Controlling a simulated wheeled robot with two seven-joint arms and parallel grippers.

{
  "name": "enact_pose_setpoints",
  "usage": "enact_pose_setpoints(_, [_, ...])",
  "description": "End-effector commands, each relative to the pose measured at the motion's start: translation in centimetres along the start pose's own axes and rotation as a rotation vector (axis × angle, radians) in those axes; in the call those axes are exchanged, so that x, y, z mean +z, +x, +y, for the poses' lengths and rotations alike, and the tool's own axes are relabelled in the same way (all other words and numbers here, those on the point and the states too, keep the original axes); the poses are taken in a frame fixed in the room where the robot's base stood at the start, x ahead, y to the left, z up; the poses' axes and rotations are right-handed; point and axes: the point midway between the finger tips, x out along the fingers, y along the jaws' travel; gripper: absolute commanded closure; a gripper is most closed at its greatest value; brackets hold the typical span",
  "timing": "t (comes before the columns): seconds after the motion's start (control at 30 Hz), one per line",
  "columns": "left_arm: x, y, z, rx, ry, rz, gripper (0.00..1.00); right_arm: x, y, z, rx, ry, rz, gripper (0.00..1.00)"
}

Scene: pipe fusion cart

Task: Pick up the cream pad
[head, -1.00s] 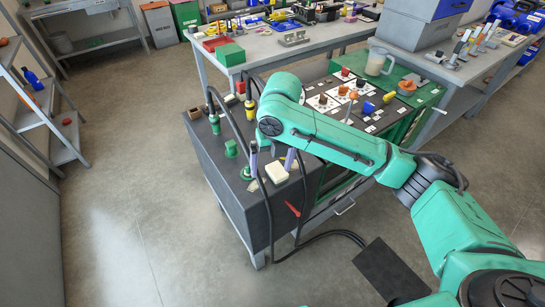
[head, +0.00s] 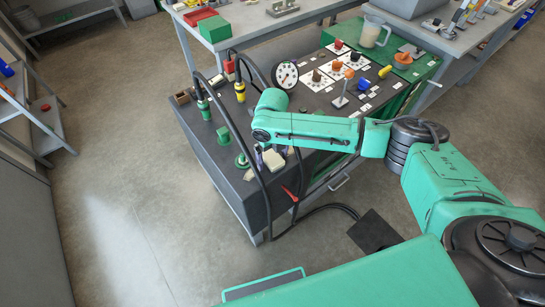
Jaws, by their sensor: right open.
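The cream pad (head: 272,160) is a small pale block near the front left edge of the dark cart top (head: 213,150). My right arm reaches over it from the right. My right gripper (head: 274,154) points down at the pad, mostly hidden under the arm's end. The gripper is open; I cannot tell whether a finger touches the pad. My left gripper is not in view.
A green fitting (head: 242,160) stands just left of the pad. Black cables with a green connector (head: 203,108) and a yellow connector (head: 240,92) loop close by. A red pointer (head: 290,194) is on the cart's front. A round gauge (head: 285,74) stands behind the arm.

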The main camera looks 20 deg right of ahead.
Motion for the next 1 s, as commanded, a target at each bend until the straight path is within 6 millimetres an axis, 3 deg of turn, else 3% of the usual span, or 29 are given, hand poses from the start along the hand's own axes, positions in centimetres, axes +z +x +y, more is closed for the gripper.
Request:
enact_pose_setpoints(0.2, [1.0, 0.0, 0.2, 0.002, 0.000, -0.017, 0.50, 0.0, 0.3, 0.0, 0.001, 0.001, -0.002, 0.03])
enact_pose_setpoints(0.43, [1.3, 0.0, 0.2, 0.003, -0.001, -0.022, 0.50, 0.0, 0.3, 0.0, 0.001, 0.001, -0.001, 0.90])
enact_pose_setpoints(0.77, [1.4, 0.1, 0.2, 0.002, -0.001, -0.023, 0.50, 0.1, -0.2, 0.0, 0.001, 0.001, -0.002, 0.93])
enact_pose_setpoints(0.87, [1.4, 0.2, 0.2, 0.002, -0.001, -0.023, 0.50, 0.1, -1.2, 0.0, 0.002, 0.002, -0.003, 0.93])
enact_pose_setpoints(1.0, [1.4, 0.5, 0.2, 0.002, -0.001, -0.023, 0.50, 0.2, -4.4, 0.0, 0.002, 0.001, -0.006, 0.93])
